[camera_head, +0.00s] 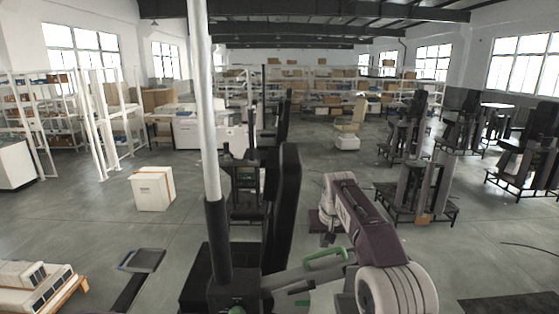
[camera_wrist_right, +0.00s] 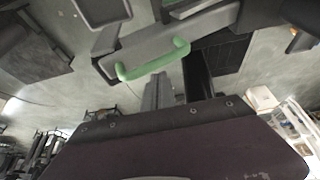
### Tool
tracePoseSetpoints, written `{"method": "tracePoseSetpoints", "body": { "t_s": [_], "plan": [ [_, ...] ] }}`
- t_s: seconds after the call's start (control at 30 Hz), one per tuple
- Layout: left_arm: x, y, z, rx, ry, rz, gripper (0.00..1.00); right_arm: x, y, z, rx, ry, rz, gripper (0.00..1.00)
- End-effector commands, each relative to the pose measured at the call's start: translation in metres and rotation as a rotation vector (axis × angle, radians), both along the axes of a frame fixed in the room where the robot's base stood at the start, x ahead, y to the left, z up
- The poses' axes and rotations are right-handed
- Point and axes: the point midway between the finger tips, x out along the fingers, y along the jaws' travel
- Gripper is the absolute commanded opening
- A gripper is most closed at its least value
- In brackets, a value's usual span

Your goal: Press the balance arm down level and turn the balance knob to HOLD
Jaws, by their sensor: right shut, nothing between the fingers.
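The grey balance arm (camera_head: 290,278) rises to the right from the base of the black lift column (camera_head: 285,200), so it is tilted. A green handle (camera_head: 325,258) sits on it, and the handle also shows in the right wrist view (camera_wrist_right: 155,62). My right gripper (camera_head: 327,239) is shut and empty, just above the handle; in the wrist view its grey fingers (camera_wrist_right: 159,80) end close to the handle, and I cannot tell if they touch. A green part (camera_head: 237,310) at the bottom edge may be the balance knob; its setting is unreadable. My left gripper is out of view.
A white pole (camera_head: 203,110) in a black sleeve stands left of the column. A white box (camera_head: 152,188) and a pallet (camera_head: 45,290) lie on the floor at left. Several dark machines (camera_head: 408,170) stand at right. Open floor lies between.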

Motion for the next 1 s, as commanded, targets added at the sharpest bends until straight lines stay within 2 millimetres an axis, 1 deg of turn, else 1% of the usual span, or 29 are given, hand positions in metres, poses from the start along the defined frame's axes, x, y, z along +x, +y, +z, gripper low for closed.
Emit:
{"method": "tracePoseSetpoints", "body": {
  "t_s": [0.17,0.43,0.57,1.0],
  "plan": [
    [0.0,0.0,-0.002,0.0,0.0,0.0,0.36,0.0,0.0,-0.002,0.0,0.0,0.0,0.0],
    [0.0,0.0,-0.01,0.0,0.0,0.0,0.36,0.0,0.0,-0.013,0.0,0.0,0.0,0.0],
    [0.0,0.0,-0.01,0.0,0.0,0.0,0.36,0.0,-0.001,-0.012,0.0,0.0,0.0,0.0],
    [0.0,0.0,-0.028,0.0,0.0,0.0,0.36,0.0,-0.013,-0.036,-0.001,0.001,-0.001,0.0]
  ]
}}
